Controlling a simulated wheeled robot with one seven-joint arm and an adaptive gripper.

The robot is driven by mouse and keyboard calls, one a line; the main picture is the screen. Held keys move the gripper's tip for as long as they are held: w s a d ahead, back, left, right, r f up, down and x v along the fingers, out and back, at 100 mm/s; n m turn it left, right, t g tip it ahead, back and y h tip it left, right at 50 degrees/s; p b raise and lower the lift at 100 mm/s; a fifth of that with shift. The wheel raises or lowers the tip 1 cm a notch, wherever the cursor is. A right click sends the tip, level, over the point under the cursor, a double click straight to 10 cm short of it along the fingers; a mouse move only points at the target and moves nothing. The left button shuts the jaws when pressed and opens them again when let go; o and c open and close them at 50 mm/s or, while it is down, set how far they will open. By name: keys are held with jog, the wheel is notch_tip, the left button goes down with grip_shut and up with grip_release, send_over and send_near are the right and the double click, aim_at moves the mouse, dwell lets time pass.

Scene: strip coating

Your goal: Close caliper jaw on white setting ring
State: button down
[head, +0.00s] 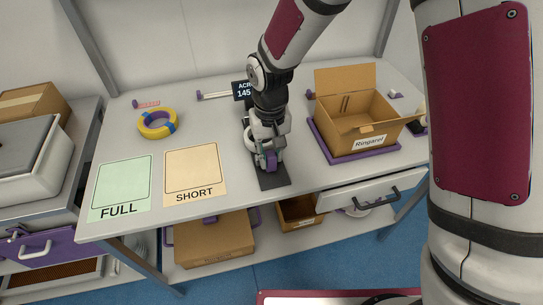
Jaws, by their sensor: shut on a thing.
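My gripper (268,158) points down at the front middle of the bench, over a dark strip (272,182). It is shut on a small purple part (271,161), which looks like the caliper jaw. My fingers and wrist hide most of that part and of the caliper. A pale curved edge shows beside my gripper and may be the white setting ring. I cannot tell whether the jaw touches the ring. A dark sign (242,91) reading "ACR 145" stands behind my wrist, partly covered.
A green FULL mat (122,187) and a cream SHORT mat (195,169) lie to the left. A yellow and blue roll (157,124) is behind them. An open cardboard box (340,139) stands in a purple tray (334,158) close on the right.

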jog(key=shift+w+a, duration=0.2)
jog(key=shift+w, duration=0.4)
jog(key=shift+w+a, duration=0.15)
jog(key=shift+w, duration=0.45)
jog(key=c, duration=1.3)
grip_release()
jog(key=shift+r, duration=0.15)
notch_tip(320, 180, up, 12)
jog(key=shift+f, duration=0.15)
